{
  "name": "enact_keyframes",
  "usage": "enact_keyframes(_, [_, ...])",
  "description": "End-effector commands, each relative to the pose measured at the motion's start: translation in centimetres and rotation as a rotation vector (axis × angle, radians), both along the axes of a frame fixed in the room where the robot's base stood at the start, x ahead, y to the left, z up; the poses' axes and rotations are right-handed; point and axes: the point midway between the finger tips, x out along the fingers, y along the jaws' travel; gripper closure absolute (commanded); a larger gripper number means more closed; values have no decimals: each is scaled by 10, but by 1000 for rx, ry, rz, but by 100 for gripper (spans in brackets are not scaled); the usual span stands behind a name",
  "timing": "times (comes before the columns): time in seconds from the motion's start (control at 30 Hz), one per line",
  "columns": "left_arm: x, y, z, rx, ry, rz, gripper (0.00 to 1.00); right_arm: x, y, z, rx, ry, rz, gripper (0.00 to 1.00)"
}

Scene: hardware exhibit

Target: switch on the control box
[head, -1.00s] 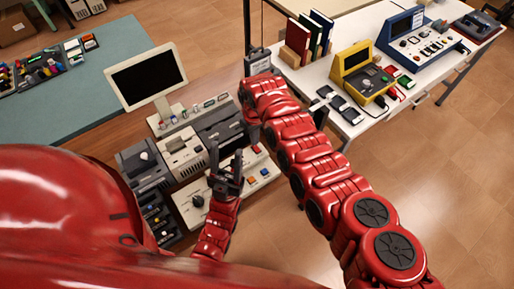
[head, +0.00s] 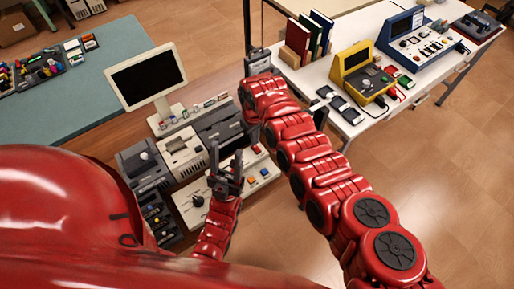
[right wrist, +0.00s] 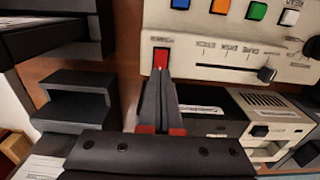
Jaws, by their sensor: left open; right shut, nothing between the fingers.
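The control box (head: 222,199) is a pale panel on the brown desk, with a dark knob and coloured buttons, partly behind my arms in the head view. In the right wrist view the control box (right wrist: 215,45) shows a row of coloured buttons, a slider and a red switch (right wrist: 161,59) at its corner. My right gripper (right wrist: 163,88) is shut and empty, its fingertips right by the red switch; I cannot tell whether they touch. In the head view it is mostly hidden by my arm. My left gripper (head: 226,163) is open and empty over the control box.
A monitor (head: 147,78) and grey devices (head: 184,155) stand close behind and beside the control box. A white table (head: 318,75) at the right holds a yellow device (head: 361,72), a blue device (head: 416,40) and books. Open floor lies at the lower right.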

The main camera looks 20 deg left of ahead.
Motion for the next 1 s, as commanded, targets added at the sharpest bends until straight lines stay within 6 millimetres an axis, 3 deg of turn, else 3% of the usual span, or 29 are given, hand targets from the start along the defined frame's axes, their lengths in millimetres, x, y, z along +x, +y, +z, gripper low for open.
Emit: enact_keyframes(1.0, [0, 0, -8, 0, 0, 0, 50, 0, 0, -9, 0, 0, 0, 100])
